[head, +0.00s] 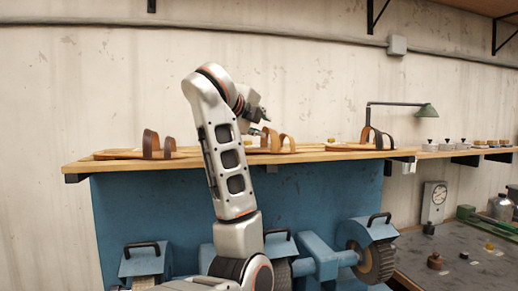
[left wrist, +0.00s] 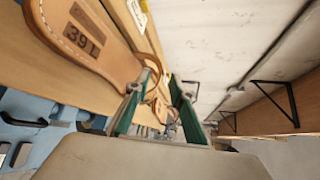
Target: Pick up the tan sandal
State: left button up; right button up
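The tan sandal (head: 282,147) lies on the wooden shelf in the middle of the head view, its straps arching up. My left arm hides its left part. In the left wrist view, a tan sole (left wrist: 88,38) marked "39 L" shows large at the upper left; it appears to be this sandal. My left gripper (head: 260,123) is just above and behind the tan sandal's left side. In the left wrist view its two green-padded fingers (left wrist: 160,100) are spread apart. Straps show near and between them in the picture; contact cannot be told. My right gripper is not in view.
A brown-strapped sandal (head: 157,148) lies left on the shelf (head: 330,156), and a dark-strapped sandal (head: 372,140) lies right. The wall is close behind. Blue machines with brushes (head: 376,262) stand below.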

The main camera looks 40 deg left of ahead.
pick_arm(q)
jog(key=shift+x, duration=1.2)
grip_shut()
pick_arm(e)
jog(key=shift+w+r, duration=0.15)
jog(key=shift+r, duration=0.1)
pick_arm(q)
jog(key=shift+r, duration=0.1)
jog(key=shift+r, duration=0.5)
notch_tip(320, 180, up, 19)
jog(key=p, duration=0.1)
jog(key=shift+p, duration=0.3)
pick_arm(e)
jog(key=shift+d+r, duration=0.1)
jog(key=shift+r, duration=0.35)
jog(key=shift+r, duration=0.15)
